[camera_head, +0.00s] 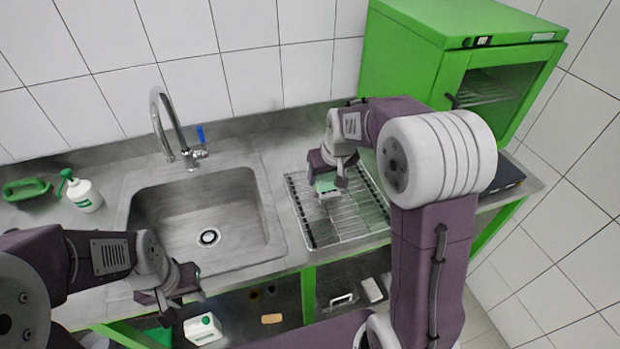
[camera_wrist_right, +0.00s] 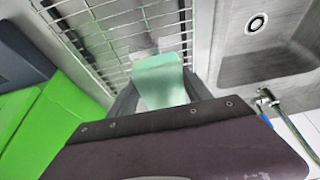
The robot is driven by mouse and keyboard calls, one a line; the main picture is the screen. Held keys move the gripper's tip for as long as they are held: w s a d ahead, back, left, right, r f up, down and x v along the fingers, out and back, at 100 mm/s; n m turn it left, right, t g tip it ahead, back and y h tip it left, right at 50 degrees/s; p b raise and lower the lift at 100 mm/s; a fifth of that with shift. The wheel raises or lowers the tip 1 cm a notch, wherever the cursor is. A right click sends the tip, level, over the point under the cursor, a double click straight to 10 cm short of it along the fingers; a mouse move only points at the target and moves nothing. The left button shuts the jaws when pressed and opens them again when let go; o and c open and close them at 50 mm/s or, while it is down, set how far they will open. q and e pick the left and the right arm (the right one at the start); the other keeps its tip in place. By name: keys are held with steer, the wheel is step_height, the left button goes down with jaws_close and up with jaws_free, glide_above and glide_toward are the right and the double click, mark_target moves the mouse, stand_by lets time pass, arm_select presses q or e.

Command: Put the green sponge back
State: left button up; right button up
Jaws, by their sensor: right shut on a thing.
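The green sponge (camera_head: 325,184) is pale green and sits between the fingers of my right gripper (camera_head: 329,180), which is shut on it over the wire rack (camera_head: 312,232). In the right wrist view the sponge (camera_wrist_right: 162,80) shows between the finger ends, with the rack (camera_wrist_right: 105,28) behind it. I cannot tell whether the sponge touches the rack. My left gripper (camera_head: 180,288) is at the front edge of the sink, its fingers apart and empty.
The steel sink (camera_head: 225,250) with its tap (camera_head: 165,125) is left of the rack. A green cabinet (camera_head: 415,60) is at the back right. Several items lie on the shelf below.

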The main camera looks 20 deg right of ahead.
steer(key=p, duration=0.2)
glide_above(307, 181)
steer(key=s, duration=0.1)
steer(key=f, duration=0.6)
steer(key=shift+s+f, duration=0.2)
steer(key=shift+f, duration=0.1)
step_height(307, 181, down, 4)
steer(key=shift+r, duration=0.15)
steer(key=shift+f, duration=0.2)
steer(key=o, duration=1.2)
steer(key=shift+s+f, duration=0.1)
